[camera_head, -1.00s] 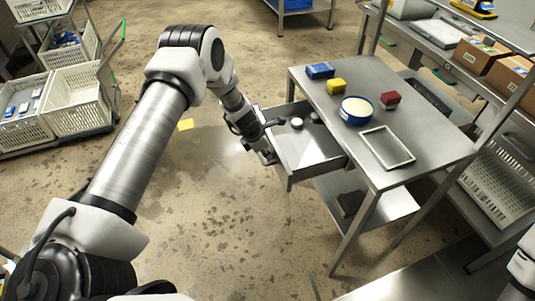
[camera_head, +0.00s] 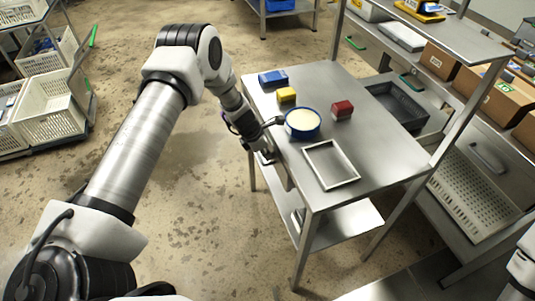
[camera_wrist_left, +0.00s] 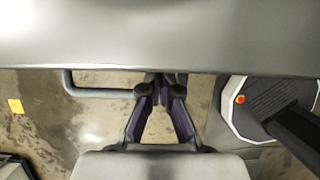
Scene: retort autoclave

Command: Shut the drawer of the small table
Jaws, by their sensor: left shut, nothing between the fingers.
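The small metal table (camera_head: 375,140) stands right of centre in the head view. Its drawer (camera_head: 282,172) is pushed in under the top, and no open interior shows. My arm hides part of its front, so I cannot tell whether a small gap is left. My left gripper (camera_head: 266,157) is shut and empty at the drawer front. In the left wrist view its fingertips (camera_wrist_left: 160,82) are close against the grey front, next to the bar handle (camera_wrist_left: 100,92). Of my right arm only a part shows at the lower right; its gripper is out of view.
On the table top are a blue box (camera_head: 272,78), a yellow block (camera_head: 286,95), a blue round tub (camera_head: 302,123), a red block (camera_head: 342,109) and an empty frame-like tray (camera_head: 331,183). A workbench with boxes (camera_head: 445,62) stands close behind on the right. Floor is clear left of the table.

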